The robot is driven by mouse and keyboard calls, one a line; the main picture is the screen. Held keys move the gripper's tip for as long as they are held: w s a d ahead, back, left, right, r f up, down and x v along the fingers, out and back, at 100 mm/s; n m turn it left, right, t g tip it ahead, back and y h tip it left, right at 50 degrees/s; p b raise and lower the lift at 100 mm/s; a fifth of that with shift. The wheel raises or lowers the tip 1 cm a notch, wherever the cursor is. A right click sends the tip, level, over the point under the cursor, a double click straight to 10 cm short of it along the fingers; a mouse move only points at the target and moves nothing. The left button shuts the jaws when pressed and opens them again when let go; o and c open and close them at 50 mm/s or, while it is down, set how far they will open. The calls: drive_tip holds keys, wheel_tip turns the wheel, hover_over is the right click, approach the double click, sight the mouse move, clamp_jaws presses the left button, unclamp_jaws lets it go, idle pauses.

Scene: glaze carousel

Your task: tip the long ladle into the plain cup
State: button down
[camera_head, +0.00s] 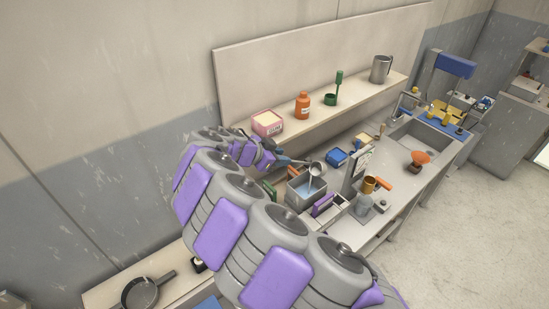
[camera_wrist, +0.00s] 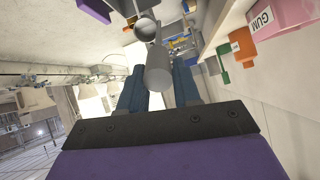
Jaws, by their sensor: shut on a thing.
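My gripper (camera_wrist: 160,88) is shut on the grey handle of the ladle (camera_wrist: 158,68); its dark blue fingers lie on either side. The ladle's round bowl (camera_wrist: 146,29) shows beyond the handle in the wrist view. In the head view the ladle bowl (camera_head: 317,168) is above a grey open bin (camera_head: 305,198), apart from its rim. A pale blue streak, perhaps liquid, shows below the bowl at the bin. A grey cup-like vessel (camera_head: 363,205) stands right of the bin; I cannot tell whether it is the plain cup. The bowl's contents are unclear.
A brown cup (camera_head: 369,184) and a thin upright panel (camera_head: 356,168) stand right of the bin. A purple item (camera_head: 324,204) is close to its front. The shelf behind holds a pink GUM box (camera_head: 267,123), an orange bottle (camera_head: 302,106) and a metal jug (camera_head: 381,69).

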drive_tip(key=shift+d+f+b, duration=0.25)
drive_tip(key=shift+b, duration=0.1)
drive_tip(key=shift+s+a+f+b, duration=0.15)
drive_tip(key=shift+f+b, duration=0.05)
drive_tip(key=shift+b, duration=0.45)
drive_tip(key=s+a+f+t+h+b, duration=0.1)
drive_tip(key=a+f+t+h+b, duration=0.2)
drive_tip(key=f+b, duration=0.4)
drive_tip(key=s+a+f+t+h+b, duration=0.2)
drive_tip(key=f+h+b, duration=0.3)
drive_tip(key=b, duration=1)
drive_tip(key=shift+s+a+f+t, duration=0.2)
drive_tip(key=shift+a+f+t, duration=0.25)
drive_tip(key=shift+f, duration=1.25)
